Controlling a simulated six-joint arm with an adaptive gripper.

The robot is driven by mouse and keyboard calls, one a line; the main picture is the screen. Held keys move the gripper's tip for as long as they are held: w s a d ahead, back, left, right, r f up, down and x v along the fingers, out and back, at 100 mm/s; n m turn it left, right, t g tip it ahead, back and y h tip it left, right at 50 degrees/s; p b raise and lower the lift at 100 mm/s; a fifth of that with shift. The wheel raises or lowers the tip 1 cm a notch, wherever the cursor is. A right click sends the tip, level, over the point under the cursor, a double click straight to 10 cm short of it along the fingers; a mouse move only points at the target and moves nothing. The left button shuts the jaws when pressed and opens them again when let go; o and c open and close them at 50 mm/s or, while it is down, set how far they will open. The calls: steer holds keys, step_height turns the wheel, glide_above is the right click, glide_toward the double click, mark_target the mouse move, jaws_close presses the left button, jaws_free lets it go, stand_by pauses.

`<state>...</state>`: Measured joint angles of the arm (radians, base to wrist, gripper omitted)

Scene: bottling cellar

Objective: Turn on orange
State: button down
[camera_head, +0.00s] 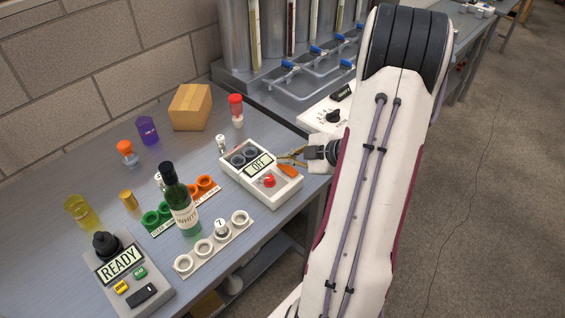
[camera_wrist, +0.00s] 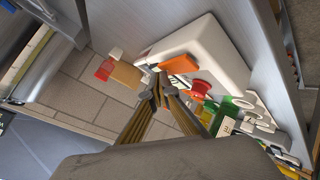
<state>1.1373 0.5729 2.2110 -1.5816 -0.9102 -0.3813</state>
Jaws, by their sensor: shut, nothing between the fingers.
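A white control box (camera_head: 236,184) sits near the right edge of the bench, and its display (camera_head: 259,164) reads OFF. On its top are an orange switch (camera_head: 289,171) at the right end and a red button (camera_head: 268,181) at the front. My gripper (camera_head: 283,158) is shut and empty, just behind the orange switch. In the wrist view my gripper (camera_wrist: 157,88) points at the white box (camera_wrist: 215,50), its tips close to the orange switch (camera_wrist: 180,64). The red button (camera_wrist: 201,88) lies to the right. I cannot tell whether the tips touch the switch.
A green bottle (camera_head: 182,205) stands near a white holder strip (camera_head: 195,262). A grey box (camera_head: 127,282) reading READY is at the front left. A wooden block (camera_head: 190,106) and a red-capped jar (camera_head: 236,108) stand behind the control box. Steel tanks (camera_head: 235,45) stand at the back.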

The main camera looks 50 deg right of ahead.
mark_target(288, 168)
steer(key=shift+f, duration=0.2)
steer(key=shift+r, duration=0.2)
stand_by(0.5)
steer(key=shift+s+r, duration=0.1)
steer(key=shift+r, duration=0.55)
steer(key=shift+r, duration=0.1)
steer(key=shift+s+r, duration=0.2)
steer(key=shift+r, duration=1)
steer(key=shift+s+r, duration=0.2)
steer(key=shift+r, duration=1)
